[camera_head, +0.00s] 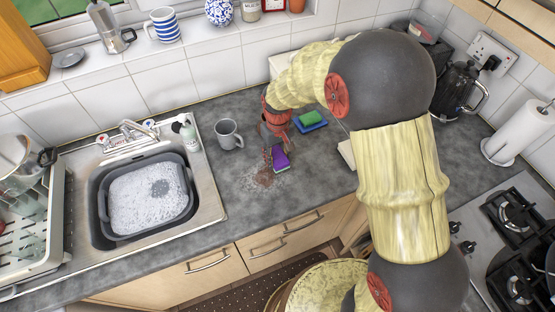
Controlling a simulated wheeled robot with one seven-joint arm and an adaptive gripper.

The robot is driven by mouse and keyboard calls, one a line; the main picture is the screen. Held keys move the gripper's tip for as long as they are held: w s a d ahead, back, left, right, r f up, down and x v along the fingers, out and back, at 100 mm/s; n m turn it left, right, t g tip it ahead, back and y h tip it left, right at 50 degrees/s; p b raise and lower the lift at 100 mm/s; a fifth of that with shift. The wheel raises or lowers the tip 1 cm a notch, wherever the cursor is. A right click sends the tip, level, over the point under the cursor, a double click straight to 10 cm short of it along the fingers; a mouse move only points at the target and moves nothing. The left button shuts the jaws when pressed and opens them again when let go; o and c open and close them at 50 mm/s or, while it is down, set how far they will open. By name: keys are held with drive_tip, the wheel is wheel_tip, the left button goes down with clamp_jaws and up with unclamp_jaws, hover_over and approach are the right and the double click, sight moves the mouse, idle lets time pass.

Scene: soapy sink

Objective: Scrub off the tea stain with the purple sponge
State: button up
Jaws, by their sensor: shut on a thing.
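The purple sponge (280,155) is in my gripper (276,150) over the grey worktop, in the middle of the head view. My gripper is shut on the sponge and points down. A reddish-brown tea stain (264,178) lies on the worktop just in front and to the left of the sponge. Pale speckles or suds lie around the stain. Part of the stain may be hidden by the sponge. I cannot tell whether the sponge touches the worktop.
A grey mug (229,134) stands close left of my gripper. A green sponge (311,118) sits on a blue holder (312,127) behind right. The sink holds a suds-filled grey basin (104,222). A soap bottle (187,136) stands beside it. The hob (485,235) is at right.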

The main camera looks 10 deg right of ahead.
sight(278, 156)
drive_tip(key=shift+d+r+p, duration=0.2)
drive_tip(key=shift+r+p, duration=0.3)
drive_tip(key=shift+r, duration=0.35)
drive_tip(key=shift+a+r+p, duration=0.1)
drive_tip(key=shift+r+p, duration=1.05)
drive_tip(key=shift+r, duration=0.6)
